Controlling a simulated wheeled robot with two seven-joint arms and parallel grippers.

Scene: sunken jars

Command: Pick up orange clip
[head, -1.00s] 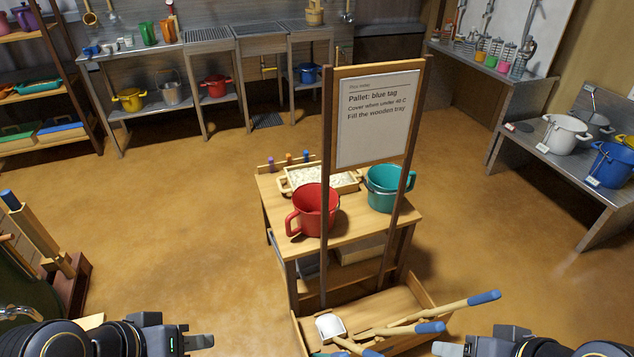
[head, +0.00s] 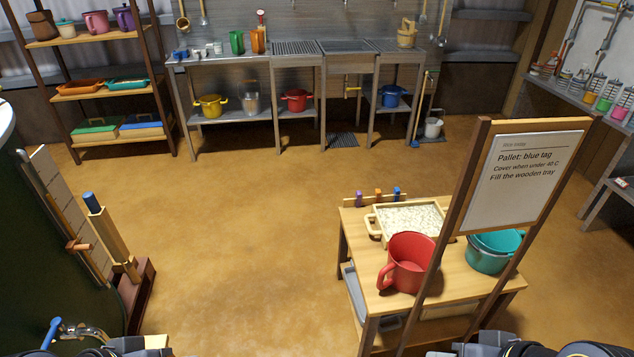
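A small orange clip (head: 378,195) stands on a wooden strip at the back left edge of the small wooden table. My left gripper (head: 156,344) shows only in part at the bottom edge, far from the clip. My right gripper (head: 440,353) barely shows at the bottom edge, in front of the table. Neither gripper touches the clips, and their fingers are mostly cut off.
The wooden table (head: 362,222) holds a wooden tray of pale grains (head: 412,216), a red pot (head: 410,263) and a teal pot (head: 490,252). A framed sign (head: 528,175) rises before its right side. A wooden post (head: 108,235) stands left. Open floor lies between.

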